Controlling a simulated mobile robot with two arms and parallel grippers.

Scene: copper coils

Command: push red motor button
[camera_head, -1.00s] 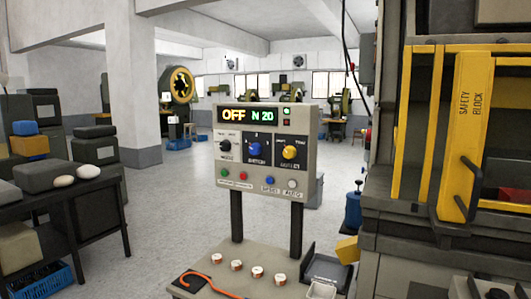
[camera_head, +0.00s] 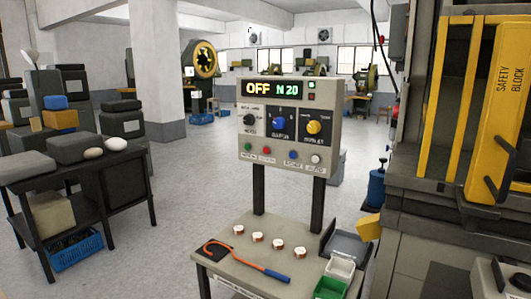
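The control panel (camera_head: 290,95) stands upright on two dark posts behind a small table. Its display (camera_head: 273,90) reads OFF and N 20. The red button (camera_head: 266,150) is in the panel's lower row, just right of a green button (camera_head: 248,147). A blue button (camera_head: 292,154) and a white button (camera_head: 316,159) are further right in that row. Three knobs, black, blue and yellow, sit above the buttons. Neither of my grippers shows in the head view.
The small table (camera_head: 225,262) holds several copper coils (camera_head: 278,244), a red-and-blue hooked tool (camera_head: 275,274), and white and green bins (camera_head: 330,288). A machine with a yellow safety block (camera_head: 498,115) stands at right. A dark table (camera_head: 25,180) stands at left. Open floor (camera_head: 185,200) lies between.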

